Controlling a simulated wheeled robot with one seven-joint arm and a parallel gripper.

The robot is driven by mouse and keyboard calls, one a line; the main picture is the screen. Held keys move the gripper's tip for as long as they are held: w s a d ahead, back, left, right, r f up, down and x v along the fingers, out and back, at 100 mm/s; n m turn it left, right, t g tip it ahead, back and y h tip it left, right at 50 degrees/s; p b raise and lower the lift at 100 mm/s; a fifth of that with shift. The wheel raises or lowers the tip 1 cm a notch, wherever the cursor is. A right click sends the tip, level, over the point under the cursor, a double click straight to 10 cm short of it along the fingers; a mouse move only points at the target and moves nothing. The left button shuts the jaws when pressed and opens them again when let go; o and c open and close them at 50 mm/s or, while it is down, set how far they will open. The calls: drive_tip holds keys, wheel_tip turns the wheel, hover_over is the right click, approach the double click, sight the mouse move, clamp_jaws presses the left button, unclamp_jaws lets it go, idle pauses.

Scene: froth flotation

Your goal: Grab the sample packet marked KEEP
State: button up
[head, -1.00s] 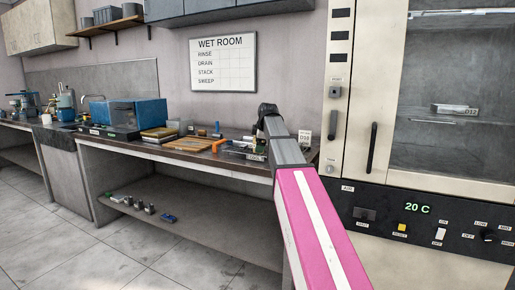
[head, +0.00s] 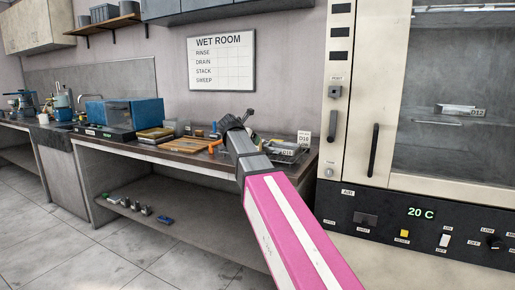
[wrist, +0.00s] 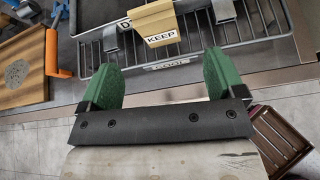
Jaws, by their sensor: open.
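The sample packet marked KEEP (wrist: 158,24) is yellow-tan and shows at the top of the wrist view, on or over a wire rack (wrist: 193,58). A grey bar with end pieces runs beside the packet, and a label starting with D is partly hidden by it. My gripper (wrist: 160,70) is open, its two green fingers apart and empty, with the packet beyond the gap between the fingertips. In the head view my gripper (head: 232,123) is over the bench, and the packet cannot be made out there.
An orange-handled tool (wrist: 56,54) lies left of the rack, near a wooden board (wrist: 22,70). A brown slatted crate (wrist: 281,137) is low right.

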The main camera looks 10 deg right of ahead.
drive_tip(key=shift+n+t+h, duration=0.3)
drive_tip(key=shift+n+h, duration=0.1)
drive_tip(key=shift+n, duration=0.2)
drive_tip(key=x, duration=1)
drive_tip(key=shift+w+a+r, duration=0.15)
drive_tip(key=shift+w+r, duration=0.1)
drive_tip(key=c, duration=1.1)
drive_tip(key=shift+r, duration=0.1)
